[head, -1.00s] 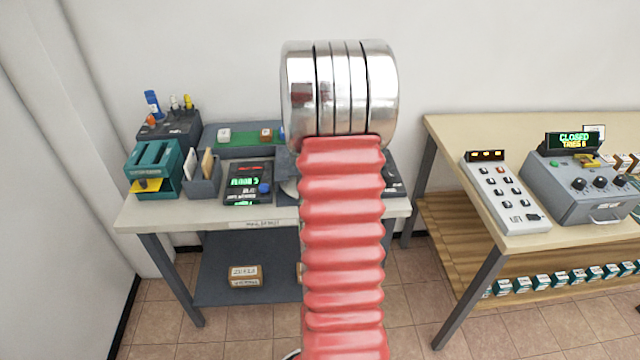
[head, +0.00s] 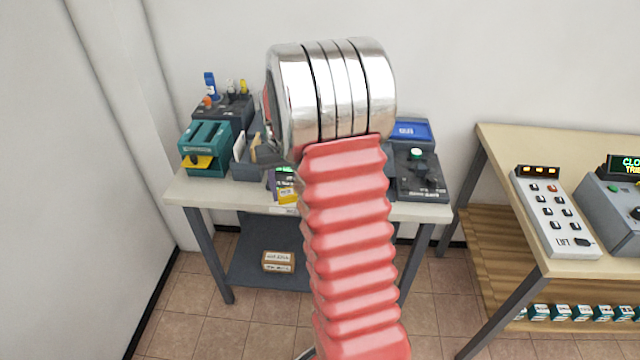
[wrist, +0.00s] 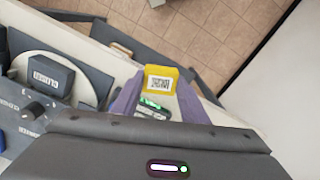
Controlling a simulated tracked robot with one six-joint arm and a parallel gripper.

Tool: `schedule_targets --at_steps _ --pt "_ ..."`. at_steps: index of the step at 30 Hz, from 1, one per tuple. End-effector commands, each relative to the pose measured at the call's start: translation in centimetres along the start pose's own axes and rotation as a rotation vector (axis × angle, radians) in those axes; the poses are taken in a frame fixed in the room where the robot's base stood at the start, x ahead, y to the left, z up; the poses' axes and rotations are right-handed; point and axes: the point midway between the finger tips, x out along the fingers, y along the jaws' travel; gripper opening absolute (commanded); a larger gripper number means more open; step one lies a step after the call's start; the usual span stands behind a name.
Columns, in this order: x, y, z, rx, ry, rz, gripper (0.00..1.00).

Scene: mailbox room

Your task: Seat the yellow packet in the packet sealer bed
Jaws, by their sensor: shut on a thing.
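The yellow packet (wrist: 161,71) carries a black-and-white square code and sits between the purple fingertips of my gripper (wrist: 158,85) in the wrist view. My gripper is shut on it. In the head view, a yellow piece that looks like the packet (head: 287,195) shows just left of my red arm, near the table's front edge. My arm hides most of the middle of the table. I cannot tell for certain which device is the packet sealer; a teal device with a yellow piece at its front (head: 205,146) stands at the table's left end.
A dark console with a green button (head: 417,172) stands on the right of the white table (head: 235,192). A second table with a keypad box (head: 555,212) stands to the right.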

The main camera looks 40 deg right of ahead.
Motion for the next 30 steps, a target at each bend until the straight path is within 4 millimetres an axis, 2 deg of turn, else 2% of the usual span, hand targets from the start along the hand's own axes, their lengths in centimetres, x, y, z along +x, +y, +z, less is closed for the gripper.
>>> schedule_targets --at_steps 1,3,11,18,21,24,30 --pt "0.1 -2.1 0.1 -0.038 0.000 0.000 0.14" --pt "0.1 -4.6 0.2 -0.081 -0.001 0.000 0.14" --pt "0.3 -13.7 1.8 -0.246 -0.003 -0.001 0.14" --pt "0.5 -21.4 4.4 -0.395 -0.004 -0.001 0.14" --pt "0.5 -23.7 5.5 -0.441 -0.005 -0.001 0.14" --pt "0.6 -25.1 6.1 -0.468 -0.005 -0.001 0.14" --pt "0.6 -25.6 6.4 -0.479 -0.005 -0.001 0.14"
